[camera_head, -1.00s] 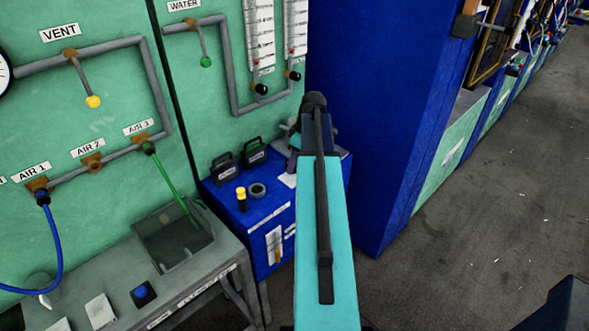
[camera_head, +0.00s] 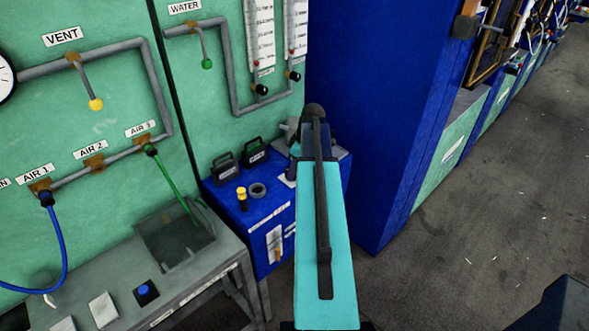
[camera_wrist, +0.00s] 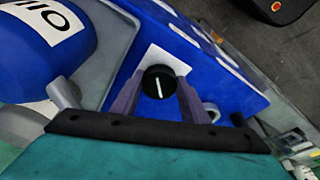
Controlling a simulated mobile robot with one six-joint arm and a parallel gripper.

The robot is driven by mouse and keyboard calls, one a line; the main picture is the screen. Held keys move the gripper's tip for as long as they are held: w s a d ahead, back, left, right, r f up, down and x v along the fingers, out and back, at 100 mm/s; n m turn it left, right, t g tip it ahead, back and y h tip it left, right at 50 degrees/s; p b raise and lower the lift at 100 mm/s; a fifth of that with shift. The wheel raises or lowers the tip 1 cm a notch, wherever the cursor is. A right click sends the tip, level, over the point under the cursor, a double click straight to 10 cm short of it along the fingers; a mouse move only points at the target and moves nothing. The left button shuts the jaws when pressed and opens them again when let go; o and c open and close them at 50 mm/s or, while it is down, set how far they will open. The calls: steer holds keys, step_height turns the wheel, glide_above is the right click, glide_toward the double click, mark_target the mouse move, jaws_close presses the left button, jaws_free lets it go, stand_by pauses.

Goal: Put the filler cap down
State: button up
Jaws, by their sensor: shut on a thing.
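The filler cap (camera_wrist: 157,82) is a round black cap with a white line across its top. In the wrist view it sits between the two fingertips of my gripper (camera_wrist: 158,88), which is shut on it. A white square (camera_wrist: 178,62) on the blue cabinet top (camera_wrist: 220,80) shows just behind the cap. I cannot tell whether the cap touches this surface. In the head view my own arm hides the gripper and the cap.
A blue container labelled OIL (camera_wrist: 55,28) stands close to the left of my gripper in the wrist view. A tall blue wall (camera_head: 370,130) rises to the right.

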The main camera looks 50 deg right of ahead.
steer(key=shift+f, duration=0.2)
steer(key=o, duration=0.9)
steer(key=shift+r, duration=0.1)
steer(key=b+v, duration=0.3)
steer(key=v, duration=0.9)
steer(key=shift+s+r, duration=0.1)
steer(key=shift+s, duration=0.05)
stand_by(0.6)
